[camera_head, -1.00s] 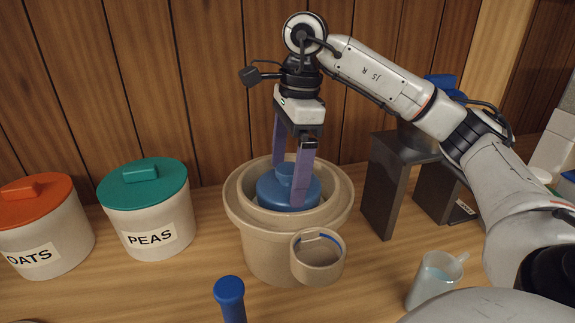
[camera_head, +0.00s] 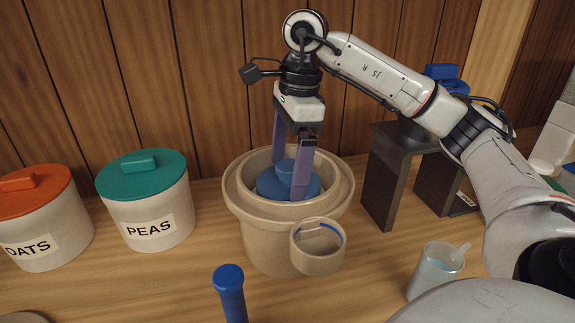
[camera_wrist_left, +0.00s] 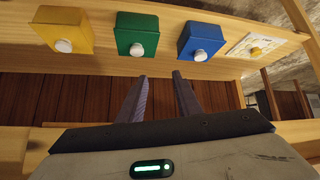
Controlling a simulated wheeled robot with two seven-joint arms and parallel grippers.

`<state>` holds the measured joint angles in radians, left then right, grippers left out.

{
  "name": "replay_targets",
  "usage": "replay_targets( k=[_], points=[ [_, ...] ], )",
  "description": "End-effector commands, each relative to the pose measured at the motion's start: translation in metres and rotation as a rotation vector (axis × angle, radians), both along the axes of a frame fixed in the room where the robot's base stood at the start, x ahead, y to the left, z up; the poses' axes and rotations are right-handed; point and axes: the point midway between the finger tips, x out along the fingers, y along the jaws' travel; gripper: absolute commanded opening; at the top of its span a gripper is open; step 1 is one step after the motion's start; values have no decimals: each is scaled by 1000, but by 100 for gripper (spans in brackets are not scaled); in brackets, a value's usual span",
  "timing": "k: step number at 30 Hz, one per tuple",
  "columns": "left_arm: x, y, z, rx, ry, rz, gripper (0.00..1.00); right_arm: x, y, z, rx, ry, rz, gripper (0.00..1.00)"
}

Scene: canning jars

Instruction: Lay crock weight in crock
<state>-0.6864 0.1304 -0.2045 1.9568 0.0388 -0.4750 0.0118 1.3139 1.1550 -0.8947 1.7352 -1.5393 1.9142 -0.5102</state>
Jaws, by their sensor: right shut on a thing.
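The crock (camera_head: 272,246) is a tan, wide-rimmed pot upright on the wooden counter, with a small round cup-like holder (camera_head: 318,262) at its front right. The crock weight (camera_head: 268,187) is a blue disc with a raised knob, inside the crock's mouth and below the rim. My right gripper (camera_head: 290,180) points down into the crock and is shut on the weight's knob. The crock's wall hides the weight's lower part, so I cannot tell whether it touches the bottom. In the left wrist view, my left gripper (camera_wrist_left: 160,76) is open and empty, its fingers apart.
Canisters labelled PEAS (camera_head: 150,215) and OATS (camera_head: 42,235) stand at left. A blue-topped handle (camera_head: 230,285) is in front of the crock. A dark stand (camera_head: 383,185) and a measuring jug (camera_head: 436,270) are at right. The left wrist view shows coloured boxes (camera_wrist_left: 137,35) on a shelf.

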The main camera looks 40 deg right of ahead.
Motion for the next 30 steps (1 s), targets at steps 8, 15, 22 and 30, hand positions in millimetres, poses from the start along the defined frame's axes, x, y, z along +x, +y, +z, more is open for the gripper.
replay_targets(
  k=[8,15,22,30],
  points=[
    [1,0,-2,0,-3,1,31,0,0,-3,1,-4,0,47],
    [1,1,-2,1,-3,2,31,0,0,-4,1,-5,0,100],
    [1,1,-3,2,-2,1,31,0,0,-6,0,1,0,100],
    [1,0,9,-1,-3,1,31,-2,-4,41,1,-5,0,100]
  ],
)
